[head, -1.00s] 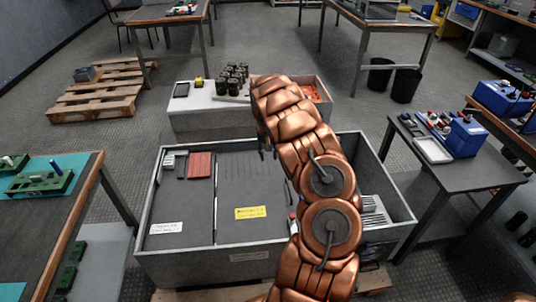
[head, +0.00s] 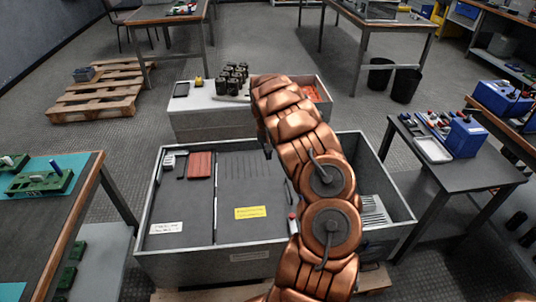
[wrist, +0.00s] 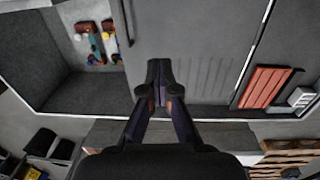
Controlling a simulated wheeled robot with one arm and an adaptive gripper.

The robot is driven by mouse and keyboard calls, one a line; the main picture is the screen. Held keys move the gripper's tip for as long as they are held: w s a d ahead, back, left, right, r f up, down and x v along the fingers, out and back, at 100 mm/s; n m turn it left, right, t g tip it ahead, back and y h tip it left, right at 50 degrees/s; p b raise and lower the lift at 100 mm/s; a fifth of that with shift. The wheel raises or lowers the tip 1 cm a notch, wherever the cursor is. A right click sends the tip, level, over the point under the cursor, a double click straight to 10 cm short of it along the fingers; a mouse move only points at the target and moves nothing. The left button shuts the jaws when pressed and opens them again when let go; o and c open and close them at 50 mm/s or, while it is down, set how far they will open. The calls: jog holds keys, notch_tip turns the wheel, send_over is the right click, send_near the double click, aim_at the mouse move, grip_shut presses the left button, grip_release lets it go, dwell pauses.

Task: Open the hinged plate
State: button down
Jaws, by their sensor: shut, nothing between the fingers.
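The hinged plate (head: 240,190) is a flat grey panel with a row of slots and a yellow label. It lies flat across the middle of the grey open-topped box (head: 150,205). It also fills the middle of the wrist view (wrist: 200,38), with a dark bar-shaped handle (wrist: 126,22) along its left edge there. My gripper (wrist: 160,84) is shut and empty, over or beside the plate's edge near the box wall in the wrist view. I cannot tell whether it touches. In the head view my arm hides most of the gripper and the plate's right side.
A red ribbed block (head: 200,165) sits at the box's left part. In the wrist view, an open compartment beside the plate holds small coloured parts (wrist: 98,42). A white-topped bench (head: 205,100) with black cylinders stands behind the box. A side table (head: 465,165) stands right.

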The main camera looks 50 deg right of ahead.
jog(key=c, duration=1.9)
grip_release()
jog(key=o, duration=0.7)
notch_tip(320, 180, up, 12)
jog(key=shift+w+a, duration=0.25)
jog(key=shift+w, duration=0.05)
